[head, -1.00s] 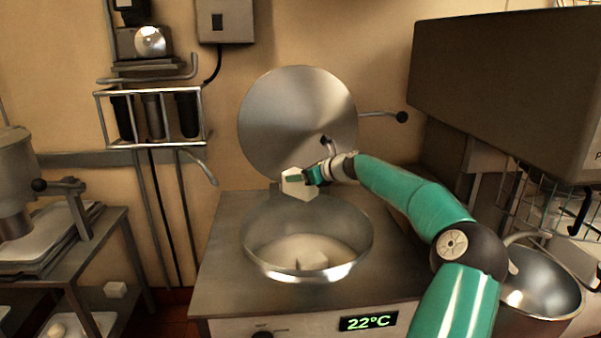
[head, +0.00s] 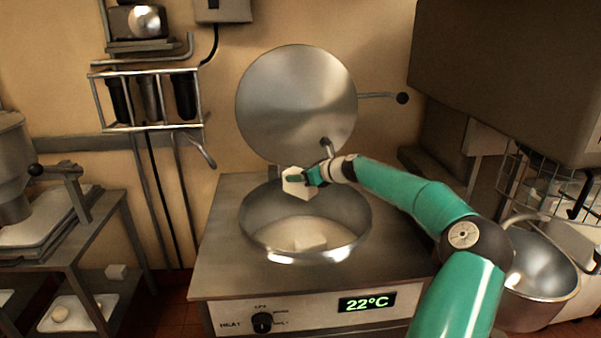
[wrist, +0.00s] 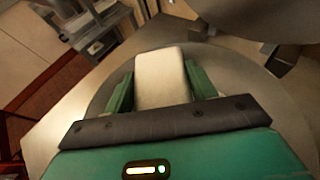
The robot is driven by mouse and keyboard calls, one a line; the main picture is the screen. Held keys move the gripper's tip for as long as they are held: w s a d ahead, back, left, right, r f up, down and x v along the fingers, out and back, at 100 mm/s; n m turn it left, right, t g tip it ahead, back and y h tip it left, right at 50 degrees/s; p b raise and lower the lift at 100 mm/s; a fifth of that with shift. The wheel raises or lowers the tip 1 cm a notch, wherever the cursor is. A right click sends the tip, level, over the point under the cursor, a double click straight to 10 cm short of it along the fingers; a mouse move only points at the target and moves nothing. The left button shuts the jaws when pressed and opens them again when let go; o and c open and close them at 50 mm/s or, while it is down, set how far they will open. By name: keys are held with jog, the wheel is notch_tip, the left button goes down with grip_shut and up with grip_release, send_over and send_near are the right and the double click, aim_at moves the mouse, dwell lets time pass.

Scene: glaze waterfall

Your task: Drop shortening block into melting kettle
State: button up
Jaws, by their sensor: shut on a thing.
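My gripper (head: 306,178) is shut on a white shortening block (head: 297,182), held over the back part of the open melting kettle (head: 358,242). In the wrist view the block (wrist: 161,78) sits between my green fingers (wrist: 161,88). The kettle is a round steel bowl set in a steel cabinet. A pale layer and another white block (head: 310,242) are on its floor. The kettle's round lid (head: 296,105) stands raised behind it. The display (head: 367,303) on the cabinet front reads 22°C.
A steel bowl (head: 541,270) stands at the right, below a large dark box (head: 500,85). The lid's handle (head: 380,96) sticks out to the right.

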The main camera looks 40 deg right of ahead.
jog(key=o, duration=1.4)
jog(key=v, duration=1.3)
jog(key=shift+s+r, duration=0.25)
jog(key=shift+r, duration=0.05)
jog(key=shift+d, duration=0.1)
